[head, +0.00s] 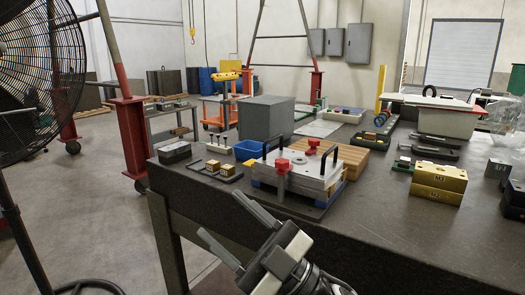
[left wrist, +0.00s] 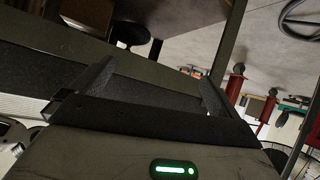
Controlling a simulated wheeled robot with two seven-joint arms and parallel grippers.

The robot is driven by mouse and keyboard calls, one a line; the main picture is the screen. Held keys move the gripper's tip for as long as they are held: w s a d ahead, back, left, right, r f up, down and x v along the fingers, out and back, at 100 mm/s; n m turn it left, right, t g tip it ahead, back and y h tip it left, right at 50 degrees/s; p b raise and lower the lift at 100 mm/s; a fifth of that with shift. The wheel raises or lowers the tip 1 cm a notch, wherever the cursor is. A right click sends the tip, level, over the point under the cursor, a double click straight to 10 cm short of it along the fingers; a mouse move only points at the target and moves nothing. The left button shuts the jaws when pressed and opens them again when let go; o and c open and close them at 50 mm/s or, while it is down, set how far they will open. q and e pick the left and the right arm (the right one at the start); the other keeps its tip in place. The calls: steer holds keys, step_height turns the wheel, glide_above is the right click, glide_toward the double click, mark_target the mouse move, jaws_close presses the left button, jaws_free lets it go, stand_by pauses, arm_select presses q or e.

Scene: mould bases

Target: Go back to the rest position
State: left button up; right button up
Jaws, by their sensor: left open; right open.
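Gold blocks (head: 438,183) stand to the right on the bench. A blue bin (head: 248,150), a grey box (head: 266,117) and a wooden block (head: 345,158) are behind the mould base. A large fan (head: 40,80) stands at the left. Open floor (head: 75,190) lies left of the bench.

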steer(key=w+d+f+m+t+h, duration=0.2)
steer(key=d+f+m+t+h, duration=0.5)
steer(key=f+m+t+h, duration=0.4)
steer(key=s+d+f+m+g+h+p, duration=0.1)
steer(key=s+d+f+m+g+h, duration=0.3)
steer(key=s+f, duration=0.3)
steer(key=s+d+f+m+g+h+p, duration=0.1)
steer(key=s+d+f+m+g+h, duration=0.3)
steer(key=f, duration=0.9)
steer(key=s+d+g, duration=0.2)
steer(key=s+d, duration=0.1)
steer(key=s, duration=0.1)
steer(key=shift+s+h, duration=0.15)
steer(key=shift+h, duration=0.15)
steer(key=shift+f, duration=0.1)
